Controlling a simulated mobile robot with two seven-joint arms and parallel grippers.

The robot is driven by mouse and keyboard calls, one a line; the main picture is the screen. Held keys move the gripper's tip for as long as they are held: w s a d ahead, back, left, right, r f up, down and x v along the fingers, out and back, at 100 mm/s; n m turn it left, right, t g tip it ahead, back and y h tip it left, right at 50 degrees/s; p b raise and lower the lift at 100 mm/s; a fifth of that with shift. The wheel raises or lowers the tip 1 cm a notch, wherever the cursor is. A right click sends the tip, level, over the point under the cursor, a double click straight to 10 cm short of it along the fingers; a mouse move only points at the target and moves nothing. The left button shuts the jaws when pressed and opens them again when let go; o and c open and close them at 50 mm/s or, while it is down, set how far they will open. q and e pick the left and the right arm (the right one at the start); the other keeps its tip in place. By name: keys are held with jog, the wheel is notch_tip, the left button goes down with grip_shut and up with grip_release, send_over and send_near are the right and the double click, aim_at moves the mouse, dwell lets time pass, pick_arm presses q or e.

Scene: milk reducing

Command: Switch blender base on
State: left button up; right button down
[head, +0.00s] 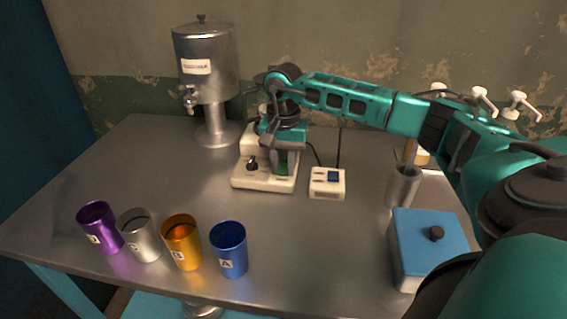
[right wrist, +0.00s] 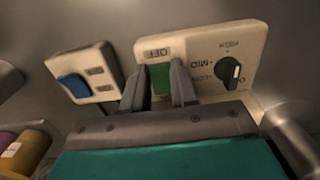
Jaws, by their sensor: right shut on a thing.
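The cream blender base (head: 262,184) stands on the metal table near the middle. It also shows in the right wrist view (right wrist: 205,58), with a green switch (right wrist: 160,76) under an OFF label and a black dial (right wrist: 230,72) marked MID. My right gripper (head: 282,166) points down at the front of the base. In the right wrist view its two fingers stand on either side of the green switch, shut on it. The fingers hide part of the switch, and I cannot tell its position. My left gripper is in neither view.
A small cream box (head: 327,183) with a blue switch sits just right of the base. A metal dispenser (head: 206,75) stands behind left. Several coloured cups, including a blue one (head: 229,249), line the front left. A blue box (head: 428,240) is at right.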

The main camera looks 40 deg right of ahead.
jog(key=shift+w+d+r+g+y, duration=0.1)
jog(key=shift+w+d+g+y, duration=0.1)
jog(key=shift+g+y, duration=0.45)
jog(key=shift+w+d+g+y, duration=0.2)
jog(key=shift+g+y, duration=0.35)
jog(key=shift+y, duration=0.3)
jog(key=shift+s, duration=0.1)
jog(key=c, duration=0.9)
grip_release()
jog(key=shift+r, duration=0.15)
